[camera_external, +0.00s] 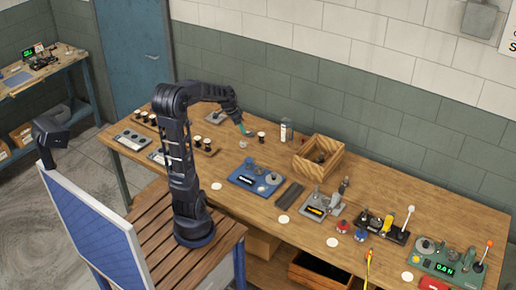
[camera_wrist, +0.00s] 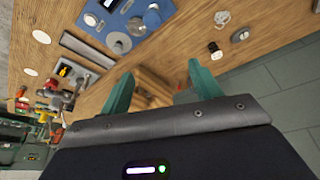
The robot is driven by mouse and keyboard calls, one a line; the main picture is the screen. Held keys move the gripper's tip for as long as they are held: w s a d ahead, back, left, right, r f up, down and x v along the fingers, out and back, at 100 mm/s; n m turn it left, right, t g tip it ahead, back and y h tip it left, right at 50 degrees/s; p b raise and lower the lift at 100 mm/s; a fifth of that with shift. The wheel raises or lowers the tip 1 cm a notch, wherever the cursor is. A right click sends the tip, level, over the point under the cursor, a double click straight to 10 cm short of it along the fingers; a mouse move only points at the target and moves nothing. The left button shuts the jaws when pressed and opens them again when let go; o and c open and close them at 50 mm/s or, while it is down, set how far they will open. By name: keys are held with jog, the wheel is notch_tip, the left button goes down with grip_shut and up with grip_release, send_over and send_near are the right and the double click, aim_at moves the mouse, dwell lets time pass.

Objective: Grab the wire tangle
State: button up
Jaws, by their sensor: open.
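My gripper (camera_external: 245,130) is open, with its teal fingers low over the back of the workbench, left of the wooden box. In the wrist view the two fingers (camera_wrist: 155,88) are spread apart, with nothing held between them. No thing is plainly recognisable as the wire tangle. A small silvery thing (camera_external: 243,144) on the bench just below the fingers may be it, but it is too small to tell. A small pale thing also shows in the wrist view (camera_wrist: 222,17). The wooden box (camera_external: 318,155) holds dark things that I cannot make out.
A black-and-white spool (camera_external: 261,137) stands close to the fingers. A clear bottle (camera_external: 286,130) stands behind, near the wall. A blue device (camera_external: 256,179) sits in front, with a dark ribbed strip (camera_external: 289,194) beside it. Several more devices fill the bench's right side.

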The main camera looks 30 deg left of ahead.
jog(key=w+a+f+m, duration=0.2)
jog(key=w+a+f, duration=0.5)
jog(key=w+f, duration=0.15)
jog(key=m+h, duration=0.1)
send_near(243, 142)
jog(key=x, duration=0.2)
jog(key=s+x, duration=0.1)
jog(key=x, duration=0.1)
jog(key=shift+d+f, duration=0.1)
jog(key=shift+f, duration=0.35)
jog(key=shift+w+x, duration=0.15)
jog(key=shift+x, duration=1.2)
jog(key=shift+w+x, duration=0.2)
jog(key=shift+x, duration=1.1)
jog(key=shift+r, duration=0.15)
jog(key=c, duration=1)
jog(key=shift+r, duration=0.1)
